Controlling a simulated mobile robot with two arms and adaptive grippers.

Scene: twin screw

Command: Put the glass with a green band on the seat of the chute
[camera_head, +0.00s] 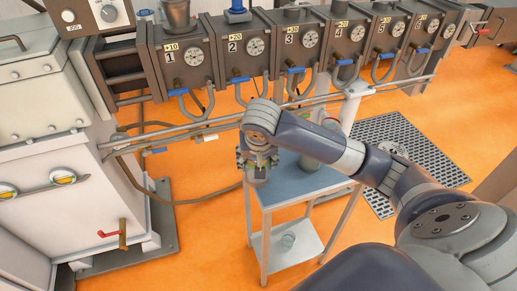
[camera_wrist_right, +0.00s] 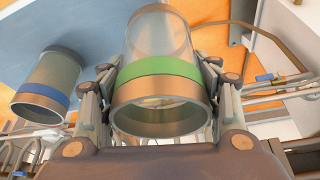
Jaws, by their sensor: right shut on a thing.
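The glass with a green band (camera_wrist_right: 158,68) is between the fingers of my right gripper (camera_wrist_right: 158,100) in the wrist view, with its round rim toward the camera. The right gripper is shut on it. In the head view the right gripper (camera_head: 257,172) is over the left end of a small blue-topped table (camera_head: 312,184); the glass is mostly hidden there. I cannot tell whether it touches the tabletop. I cannot make out for certain which part is the chute or its seat. My left gripper is not in view.
A glass with a blue band (camera_wrist_right: 48,88) stands beside the held one. A row of numbered machine barrels (camera_head: 240,50) with pipes runs behind. A white machine (camera_head: 75,190) stands left. Orange floor lies between.

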